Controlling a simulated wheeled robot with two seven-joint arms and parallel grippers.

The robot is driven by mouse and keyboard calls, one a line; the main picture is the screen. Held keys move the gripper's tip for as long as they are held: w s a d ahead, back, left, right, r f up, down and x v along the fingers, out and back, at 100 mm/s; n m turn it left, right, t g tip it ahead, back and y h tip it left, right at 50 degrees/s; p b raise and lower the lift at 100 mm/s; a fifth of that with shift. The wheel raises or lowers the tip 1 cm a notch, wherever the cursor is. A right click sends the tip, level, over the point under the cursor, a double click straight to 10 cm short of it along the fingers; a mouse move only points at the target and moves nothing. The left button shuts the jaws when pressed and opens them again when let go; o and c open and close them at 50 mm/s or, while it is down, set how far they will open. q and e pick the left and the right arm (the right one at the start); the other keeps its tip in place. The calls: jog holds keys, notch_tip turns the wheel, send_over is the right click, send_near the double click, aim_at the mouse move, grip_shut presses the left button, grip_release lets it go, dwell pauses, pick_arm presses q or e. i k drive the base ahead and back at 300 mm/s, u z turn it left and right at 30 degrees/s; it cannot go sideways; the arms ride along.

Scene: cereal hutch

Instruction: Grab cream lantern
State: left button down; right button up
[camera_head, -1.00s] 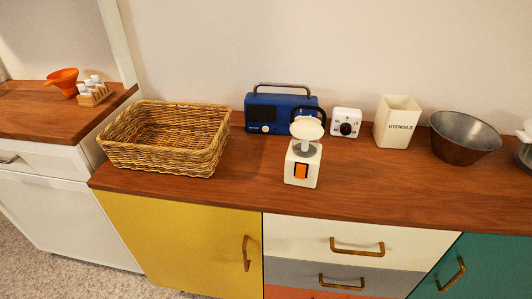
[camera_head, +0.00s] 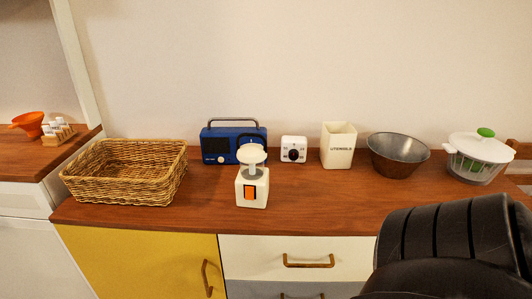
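The cream lantern (camera_head: 252,188) stands upright near the front of the wooden countertop, in front of the blue radio. It has a square cream base with an orange panel, a grey middle and a round cream top. A black part of my own arm fills the lower right corner of the head view, and no gripper fingers show. Neither gripper is in view, and nothing touches the lantern.
A wicker basket (camera_head: 125,172) stands left of the lantern. Behind it are a blue radio (camera_head: 216,145) and a white timer (camera_head: 293,149). A utensils holder (camera_head: 338,147), a metal bowl (camera_head: 397,155) and a salad spinner (camera_head: 478,157) stand to the right. The countertop (camera_head: 320,192) is clear right of the lantern.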

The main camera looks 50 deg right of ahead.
aim_at(252, 172)
jog(key=z, duration=1.85)
jog(key=i, duration=0.2)
jog(key=u, duration=1.05)
